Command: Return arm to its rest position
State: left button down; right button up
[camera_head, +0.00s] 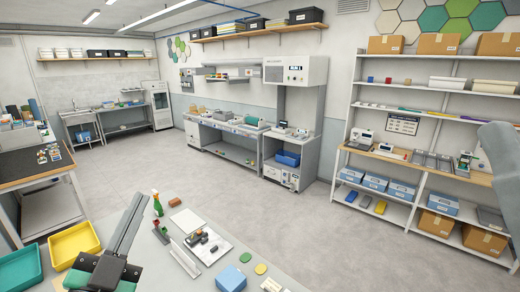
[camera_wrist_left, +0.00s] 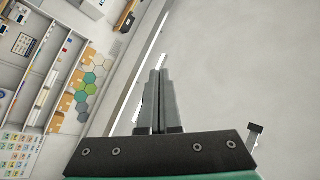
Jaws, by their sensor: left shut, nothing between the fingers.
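My left gripper (camera_head: 138,204) is at the lower left of the head view. Its long grey fingers point up and away, above the near end of the grey worktable (camera_head: 198,275). In the left wrist view my left gripper (camera_wrist_left: 158,75) has its two fingers together, with nothing between them. That view is tilted and looks at the ceiling and a shelf wall. A grey part at the right edge of the head view may be my right arm. The right gripper itself is not seen.
A teal tray (camera_head: 20,268) and a yellow tray (camera_head: 74,243) lie left of my gripper. A green spray bottle (camera_head: 157,204), a white tray of small parts (camera_head: 222,253) and a blue block (camera_head: 231,279) are on the worktable. Open floor (camera_head: 250,205) lies beyond.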

pick_arm(q)
jog(key=s+d+r+n+t+h, duration=0.1)
jog(key=s+d+r+n+t, duration=0.2)
jog(key=s+r+n, duration=0.4)
jog(key=shift+s+r+t+h+p, duration=0.35)
jog(key=shift+s+r+t, duration=0.55)
jog(key=shift+s+r, duration=3.75)
jog(key=shift+x, duration=0.9)
